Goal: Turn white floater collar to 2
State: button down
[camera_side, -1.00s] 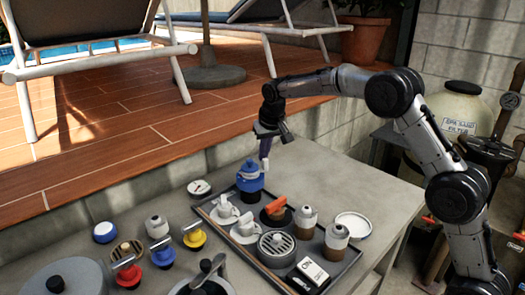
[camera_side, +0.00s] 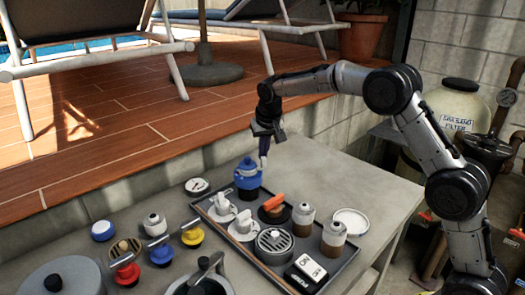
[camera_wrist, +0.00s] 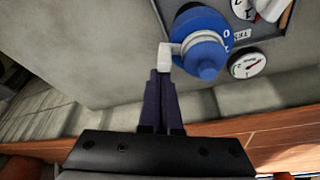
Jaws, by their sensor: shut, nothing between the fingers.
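A blue floater (camera_side: 248,180) stands at the back left of the tray. In the wrist view it shows from above as a blue body and cap (camera_wrist: 205,52), with a pale tab (camera_wrist: 165,57) sticking out on one side. A mark like a 0 shows on the blue part; I cannot make out a 2. My gripper (camera_side: 264,163) is shut and empty, pointing down beside the floater. In the wrist view its fingertips (camera_wrist: 163,74) are right at the pale tab, touching it or nearly so.
The dark tray (camera_side: 330,277) also holds white tap-like fittings (camera_side: 243,228), bottles (camera_side: 335,240) and a grey grated pot (camera_side: 275,247). A round gauge (camera_side: 197,187) lies just left of the tray. Red, blue and yellow valves (camera_side: 160,252) stand further left. The counter behind the tray is clear.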

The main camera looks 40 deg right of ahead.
jog(key=s+m, duration=0.1)
jog(key=a+m, duration=0.1)
jog(key=m, duration=0.1)
jog(key=s+m+g+h, duration=0.1)
jog(key=m, duration=0.1)
jog(key=shift+s+a, duration=0.15)
jog(key=shift+s, duration=0.15)
jog(key=shift+s+a, duration=0.1)
dwell(0.3)
dwell(0.4)
